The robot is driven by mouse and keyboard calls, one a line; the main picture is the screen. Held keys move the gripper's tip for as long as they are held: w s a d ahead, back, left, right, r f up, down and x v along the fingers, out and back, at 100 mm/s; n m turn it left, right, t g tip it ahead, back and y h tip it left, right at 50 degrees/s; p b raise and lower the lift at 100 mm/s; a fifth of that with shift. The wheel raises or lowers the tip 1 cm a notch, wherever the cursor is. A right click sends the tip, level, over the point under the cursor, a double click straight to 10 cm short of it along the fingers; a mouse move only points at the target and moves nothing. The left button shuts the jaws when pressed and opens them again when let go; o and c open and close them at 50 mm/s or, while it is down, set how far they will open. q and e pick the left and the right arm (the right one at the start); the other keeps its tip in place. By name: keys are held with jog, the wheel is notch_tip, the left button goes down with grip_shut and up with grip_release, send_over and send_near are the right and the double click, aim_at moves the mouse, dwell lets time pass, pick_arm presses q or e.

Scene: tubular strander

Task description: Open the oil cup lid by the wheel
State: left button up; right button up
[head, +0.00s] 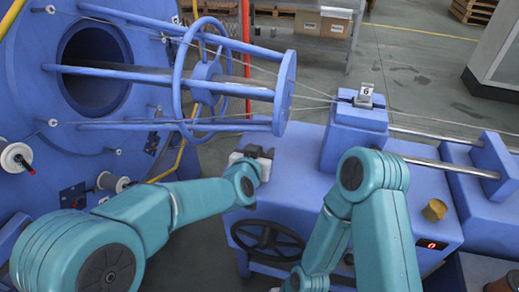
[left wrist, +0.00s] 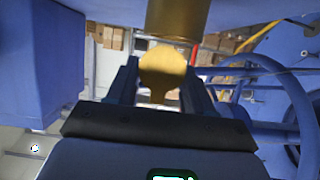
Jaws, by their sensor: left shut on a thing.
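My left gripper (head: 257,154) is at the left edge of the blue machine housing, above the black handwheel (head: 267,243). In the left wrist view its two fingers stand on either side of a rounded brass lid (left wrist: 162,72) and are shut on it. The brass oil cup (left wrist: 178,18) shows right against the lid, cut off by the top of that view. How far the lid is opened cannot be told. In the head view the cup and lid are hidden by the gripper. My right arm bends down to the bottom edge; its gripper is out of view.
A large blue ring and cage (head: 285,92) with thin wires is behind my left gripper. A blue block (head: 355,122) carrying a tag "6" stands on the housing.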

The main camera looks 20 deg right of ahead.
pick_arm(q)
jog(key=o, duration=1)
jog(key=shift+c, duration=0.2)
jog(key=v, duration=1.6)
jog(key=shift+s, duration=0.2)
jog(key=shift+a, duration=0.15)
